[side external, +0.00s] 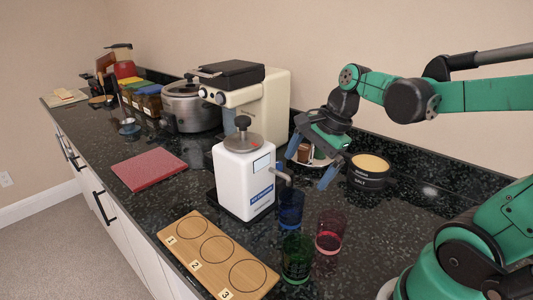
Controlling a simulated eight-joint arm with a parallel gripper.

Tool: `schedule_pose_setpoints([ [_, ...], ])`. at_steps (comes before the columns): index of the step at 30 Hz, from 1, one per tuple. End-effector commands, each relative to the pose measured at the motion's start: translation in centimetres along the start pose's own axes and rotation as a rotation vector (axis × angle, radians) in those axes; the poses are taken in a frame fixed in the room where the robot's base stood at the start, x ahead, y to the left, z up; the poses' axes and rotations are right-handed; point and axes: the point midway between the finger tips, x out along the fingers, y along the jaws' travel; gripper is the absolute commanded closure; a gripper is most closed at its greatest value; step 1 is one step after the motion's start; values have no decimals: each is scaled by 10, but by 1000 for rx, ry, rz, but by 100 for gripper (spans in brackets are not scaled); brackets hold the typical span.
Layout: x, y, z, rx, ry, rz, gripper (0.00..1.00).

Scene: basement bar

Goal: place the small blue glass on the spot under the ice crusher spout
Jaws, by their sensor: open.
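The white ice crusher (244,182) stands on a black base mid-counter, its grey spout (283,174) pointing right. The small blue glass (290,209) stands upright on the counter at the spout's end; it appears below the spout, but I cannot tell whether it is exactly centred. The spot itself is not clearly visible. My gripper (309,166) is open and empty, fingers pointing down, above and slightly right of the blue glass. It is apart from the glass.
A red glass (330,232) and a green glass (296,260) stand close in front of the blue one. A wooden board (215,250) with numbered circles lies front left. A black tin (369,172), coffee machine (265,100), pot (190,108) and red mat (149,170) are around.

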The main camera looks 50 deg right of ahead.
Motion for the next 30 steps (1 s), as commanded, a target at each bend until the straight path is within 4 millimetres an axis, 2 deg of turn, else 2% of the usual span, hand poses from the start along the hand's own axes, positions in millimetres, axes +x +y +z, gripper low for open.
schedule_pose_setpoints([
  [1,3,3,12,-227,30,-23,0],
  [3,6,6,25,-571,86,-60,0],
  [6,8,9,41,-1023,171,-100,0],
  [9,10,11,54,-1374,250,-126,0],
  [12,11,12,62,-1599,307,-139,0],
  [16,12,12,65,-1715,340,-143,0],
  [30,12,12,65,-1717,340,-142,0],
])
